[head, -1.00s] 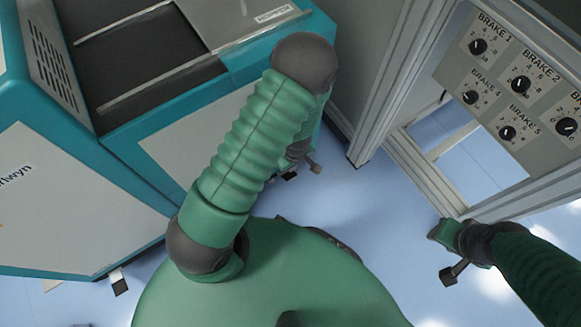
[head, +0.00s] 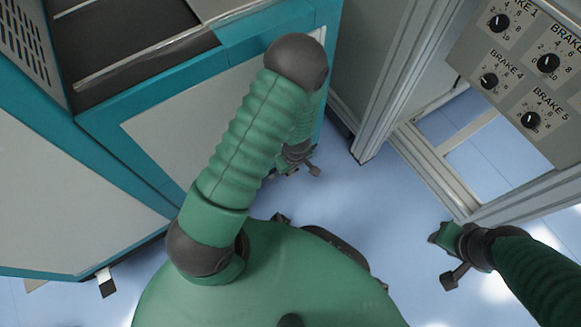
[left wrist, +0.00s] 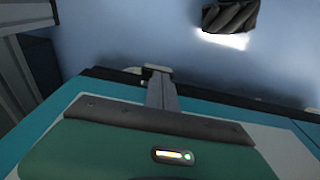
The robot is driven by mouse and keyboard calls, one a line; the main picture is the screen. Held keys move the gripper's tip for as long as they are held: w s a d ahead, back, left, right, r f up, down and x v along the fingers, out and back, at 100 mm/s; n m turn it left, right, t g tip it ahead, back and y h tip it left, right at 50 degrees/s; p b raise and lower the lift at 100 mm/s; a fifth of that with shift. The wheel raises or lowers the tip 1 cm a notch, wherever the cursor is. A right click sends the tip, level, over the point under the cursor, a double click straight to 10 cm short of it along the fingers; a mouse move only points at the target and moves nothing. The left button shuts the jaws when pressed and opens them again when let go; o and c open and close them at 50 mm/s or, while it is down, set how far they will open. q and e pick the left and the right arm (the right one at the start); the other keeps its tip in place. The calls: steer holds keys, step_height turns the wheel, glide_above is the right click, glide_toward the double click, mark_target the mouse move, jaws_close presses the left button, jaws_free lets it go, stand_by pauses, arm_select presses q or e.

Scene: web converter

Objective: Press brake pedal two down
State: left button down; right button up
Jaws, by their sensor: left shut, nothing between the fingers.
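My left gripper (head: 305,165) hangs low beside the teal machine, partly hidden behind my own left arm in the head view. In the left wrist view its fingers (left wrist: 158,80) are together with nothing between them. A dark block with slanted ridges (left wrist: 230,16) shows at the top of that view, apart from the fingers; I cannot tell if it is a brake pedal. No brake pedal is clearly seen in the head view.
The teal and grey machine (head: 200,130) fills the left. A metal frame (head: 385,90) and a grey panel (head: 510,90) with several brake knobs stand at the right. The blue floor (head: 380,210) between them looks clear.

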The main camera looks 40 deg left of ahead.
arm_select(q)
steer(key=shift+s+d+f+y+b, duration=0.25)
steer(key=shift+d+f+y+b, duration=0.3)
steer(key=shift+b, duration=0.3)
steer(key=shift+s+d+f+t+y+p, duration=0.25)
steer(key=shift+d+f+t+y, duration=0.2)
steer(key=shift+f+y, duration=0.35)
steer(key=shift+s+d+f+t+y+p, duration=0.2)
steer(key=shift+d+f+t+y, duration=0.25)
steer(key=shift+f+y, duration=0.4)
steer(key=shift+s+d+f+t+y+p, duration=0.15)
steer(key=shift+d+f+t+y+p, duration=0.15)
steer(key=shift+d+f+y, duration=0.45)
steer(key=shift+a, duration=0.15)
steer(key=shift+r, duration=0.1)
